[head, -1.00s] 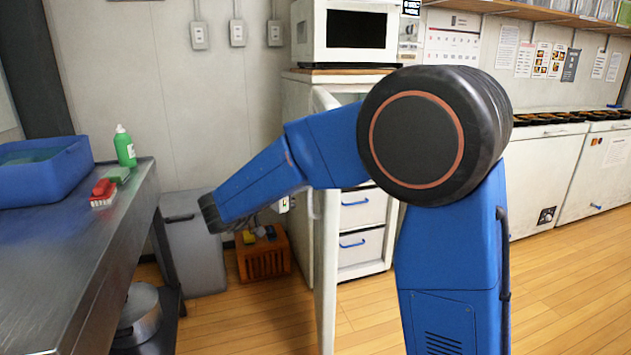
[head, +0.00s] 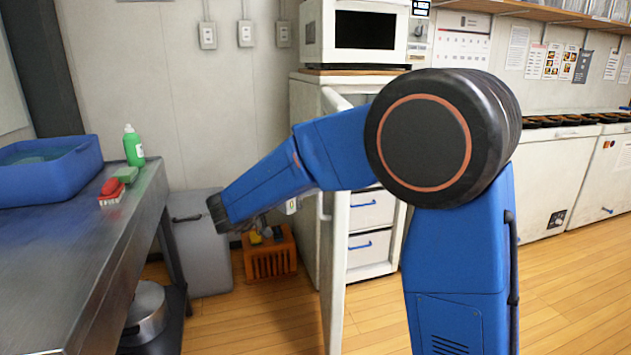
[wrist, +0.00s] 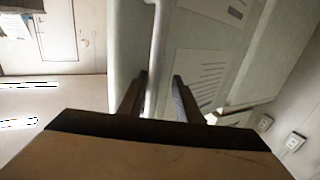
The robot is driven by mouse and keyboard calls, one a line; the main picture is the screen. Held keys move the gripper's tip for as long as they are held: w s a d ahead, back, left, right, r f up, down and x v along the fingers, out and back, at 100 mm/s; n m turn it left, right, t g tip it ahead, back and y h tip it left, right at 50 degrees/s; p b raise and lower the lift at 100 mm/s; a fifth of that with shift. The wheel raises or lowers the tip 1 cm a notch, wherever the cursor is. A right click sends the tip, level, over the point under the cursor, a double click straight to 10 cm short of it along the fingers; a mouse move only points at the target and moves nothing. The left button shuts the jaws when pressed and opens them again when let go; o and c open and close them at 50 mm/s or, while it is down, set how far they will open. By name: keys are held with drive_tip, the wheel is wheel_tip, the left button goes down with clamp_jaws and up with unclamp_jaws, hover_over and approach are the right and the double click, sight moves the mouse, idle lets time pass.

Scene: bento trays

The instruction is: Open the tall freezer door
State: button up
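The tall white freezer (head: 304,150) stands at the back, under the microwave. Its door (head: 335,270) is swung open towards me and shows nearly edge-on, with white drawers with blue handles visible to its right. In the wrist view, a pale door panel (wrist: 205,55) with paper sheets fills the upper middle. A light vertical handle bar (wrist: 156,50) runs down between the two dark fingers of my gripper (wrist: 160,95). The fingers are apart, with the bar closer to the left one and a gap on the right. In the head view, my forearm hides most of the gripper.
A steel counter (head: 95,245) with a blue tub (head: 50,178) and green bottle (head: 133,147) lines the left. A grey bin (head: 200,255) and an orange crate (head: 270,265) stand left of the door. Wooden floor (head: 255,325) is clear in front of them.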

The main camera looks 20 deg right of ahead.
idle(0.3)
drive_tip(key=v, duration=1.7)
drive_tip(key=shift+a, duration=0.2)
drive_tip(key=shift+s, duration=0.1)
